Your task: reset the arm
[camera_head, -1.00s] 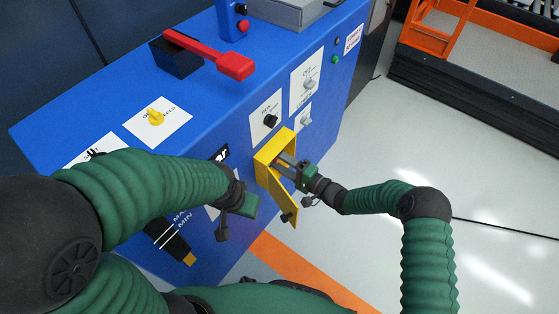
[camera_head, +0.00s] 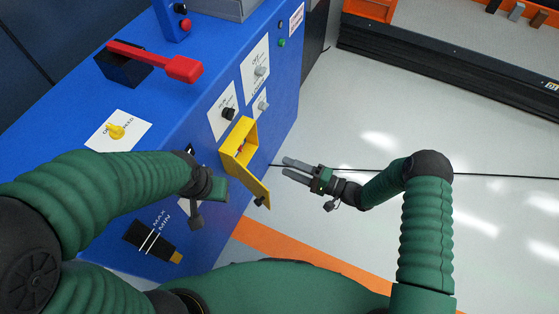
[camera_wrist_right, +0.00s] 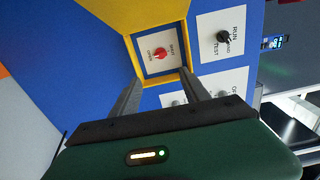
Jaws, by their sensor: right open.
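My right gripper (camera_head: 285,167) is open and empty, in free air to the right of the yellow box (camera_head: 237,140) on the blue panel. In the right wrist view its two fingers are spread (camera_wrist_right: 163,85) and point toward the box. The box's yellow cover (camera_head: 253,186) hangs open. A red knob (camera_wrist_right: 160,53) on a white label sits inside the box. My left gripper (camera_head: 212,190) is in front of the panel at the lower left. Its fingers are not clear.
The blue cabinet (camera_head: 90,105) carries a red lever (camera_head: 160,60), a yellow knob (camera_head: 116,131) and a black run/test knob (camera_wrist_right: 222,37). The grey floor (camera_head: 370,130) to the right is clear. An orange-and-black platform (camera_head: 450,75) stands farther back.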

